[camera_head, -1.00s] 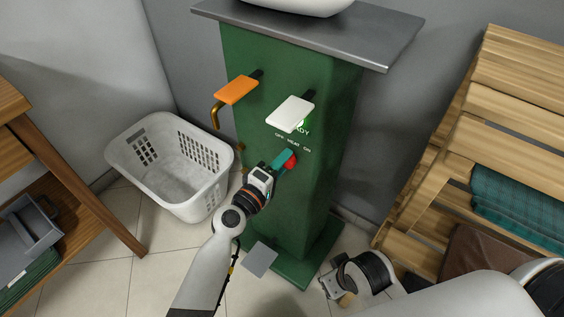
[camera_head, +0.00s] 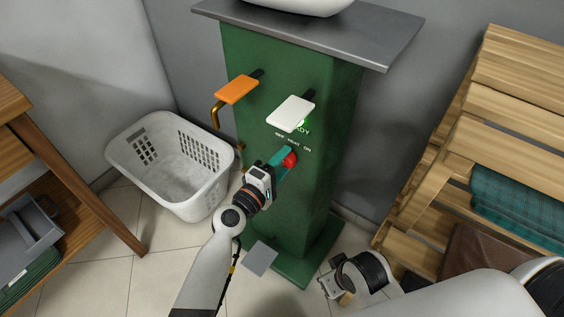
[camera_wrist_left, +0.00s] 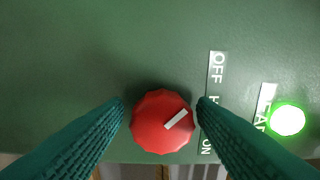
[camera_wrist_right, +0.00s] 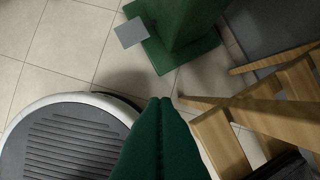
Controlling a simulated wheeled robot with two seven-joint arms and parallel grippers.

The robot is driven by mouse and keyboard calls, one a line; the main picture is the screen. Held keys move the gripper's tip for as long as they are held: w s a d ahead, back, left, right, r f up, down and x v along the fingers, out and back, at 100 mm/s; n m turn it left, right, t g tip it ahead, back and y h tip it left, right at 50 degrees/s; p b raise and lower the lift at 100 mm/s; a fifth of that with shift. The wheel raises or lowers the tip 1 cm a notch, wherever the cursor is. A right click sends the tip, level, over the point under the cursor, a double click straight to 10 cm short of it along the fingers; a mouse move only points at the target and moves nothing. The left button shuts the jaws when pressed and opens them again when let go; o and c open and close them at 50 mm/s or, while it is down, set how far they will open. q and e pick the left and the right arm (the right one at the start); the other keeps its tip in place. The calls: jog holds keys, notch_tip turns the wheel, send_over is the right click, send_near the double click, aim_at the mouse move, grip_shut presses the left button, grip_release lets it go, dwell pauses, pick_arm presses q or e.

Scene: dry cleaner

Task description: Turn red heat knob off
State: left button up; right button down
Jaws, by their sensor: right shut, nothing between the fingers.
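The red heat knob (camera_head: 289,159) is on the front of the green pedestal (camera_head: 316,137), under small white OFF, HEAT and ON lettering. My left gripper (camera_head: 280,161) is at the knob. In the left wrist view its teal fingers (camera_wrist_left: 161,103) are apart, one on each side of the red knob (camera_wrist_left: 160,125), with only a sliver of room; contact cannot be told. The knob's white mark points up and right there, towards the OFF end of the label. My right gripper (camera_wrist_right: 162,101) is shut and empty, low over the floor, away from the knob.
A green light (camera_wrist_left: 287,120) glows beside the lettering. An orange pedal (camera_head: 237,90) and a white pedal (camera_head: 291,112) stick out above the knob. A white laundry basket (camera_head: 172,165) stands left, a wooden slatted rack (camera_head: 500,90) right.

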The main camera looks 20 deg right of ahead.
pick_arm(q)
jog(key=shift+o, duration=0.3)
pick_arm(e)
jog(key=shift+r, duration=0.15)
jog(key=shift+w, duration=0.1)
pick_arm(q)
jog(key=shift+s+a, duration=0.25)
jog(key=shift+a, duration=0.05)
jog(key=v, duration=0.3)
send_near(283, 163)
jog(key=v, duration=0.3)
jog(key=shift+w+d+r, duration=0.1)
jog(key=shift+d+r, duration=0.05)
jog(key=shift+d, duration=0.05)
pick_arm(e)
jog(key=shift+w+a+f, duration=0.1)
jog(key=shift+f, duration=0.55)
jog(key=shift+f, duration=0.1)
